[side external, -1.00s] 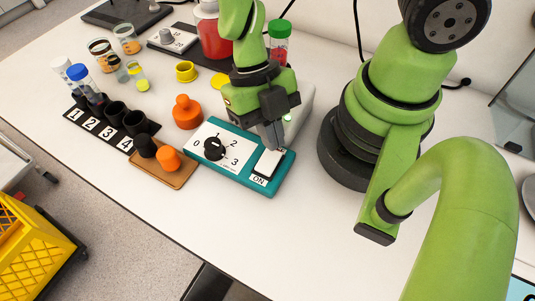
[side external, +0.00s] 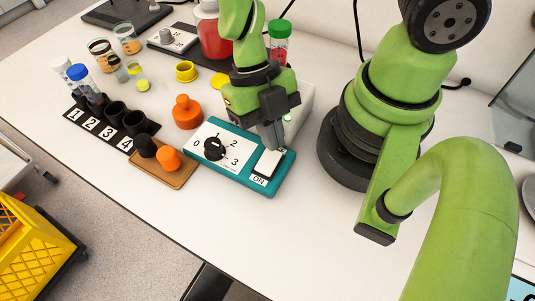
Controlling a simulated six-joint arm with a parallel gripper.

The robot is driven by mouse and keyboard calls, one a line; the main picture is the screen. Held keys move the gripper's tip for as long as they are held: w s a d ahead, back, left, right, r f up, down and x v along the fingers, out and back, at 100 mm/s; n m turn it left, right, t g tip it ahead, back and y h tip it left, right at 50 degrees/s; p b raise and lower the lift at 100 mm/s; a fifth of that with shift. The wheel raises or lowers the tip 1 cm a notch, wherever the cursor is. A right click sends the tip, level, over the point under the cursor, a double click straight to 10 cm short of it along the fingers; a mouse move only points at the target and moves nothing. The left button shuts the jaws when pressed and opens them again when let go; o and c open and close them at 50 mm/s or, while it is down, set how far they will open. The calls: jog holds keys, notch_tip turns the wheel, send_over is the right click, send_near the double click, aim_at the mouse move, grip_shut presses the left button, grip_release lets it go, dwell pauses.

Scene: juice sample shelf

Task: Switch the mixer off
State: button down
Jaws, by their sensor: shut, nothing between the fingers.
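A teal control box (side external: 233,177) lies on the white table, with a black dial (side external: 214,149) marked 0 to 3 on its left part. A white rocker switch (side external: 267,166) sits on its right part, with the label "ON" at its near end. My gripper (side external: 274,146) is shut and empty, pointing down at the far end of the rocker. Its fingertips hide that end, and I cannot tell whether they touch it or which way the rocker is tilted. A red container with a white top (side external: 211,38) stands behind; I cannot tell whether it belongs to the mixer.
An orange knobbed piece (side external: 187,113) and a brown board (side external: 172,174) with black and orange knobs lie left of the box. A numbered black rack (side external: 95,124) stands further left. A green-capped tube (side external: 279,42) stands behind my gripper. The table's front is clear.

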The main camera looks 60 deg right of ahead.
jog(key=shift+f, duration=0.9)
dwell(0.4)
jog(key=shift+r, duration=3.5)
